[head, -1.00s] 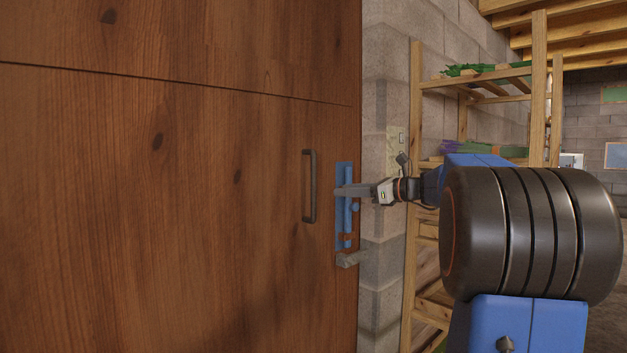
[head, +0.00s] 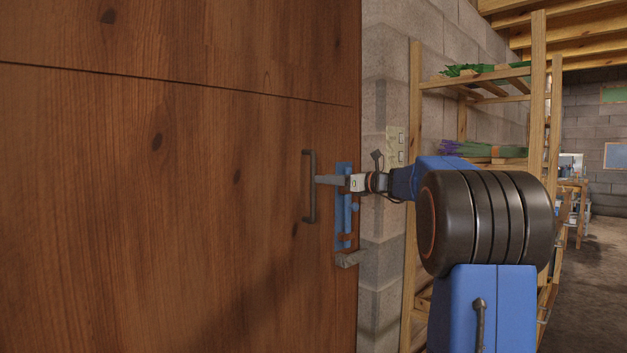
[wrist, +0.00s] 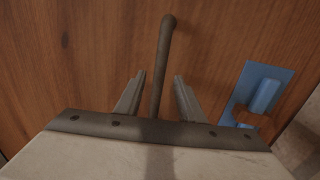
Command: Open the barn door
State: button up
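The brown wooden barn door (head: 180,190) fills the left of the head view. A dark vertical bar handle (head: 308,186) is fixed near its right edge, with a blue latch plate (head: 342,215) to the right of it. My gripper (head: 322,180) is at the handle in the head view. In the wrist view my gripper (wrist: 158,92) is open, with one finger on each side of the handle (wrist: 162,62). Gaps show between the bar and both fingers. The latch plate (wrist: 252,92) lies right of the fingers. The handle's lower part is hidden behind my gripper body.
A grey block wall (head: 385,110) stands right of the door, with a grey bracket (head: 350,258) at the door's edge. A wooden shelf rack (head: 540,90) with herb bundles stands close to my arm. Open floor (head: 595,290) lies at the far right.

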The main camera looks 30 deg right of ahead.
jog(key=x, duration=0.6)
jog(key=shift+a, duration=0.1)
grip_shut()
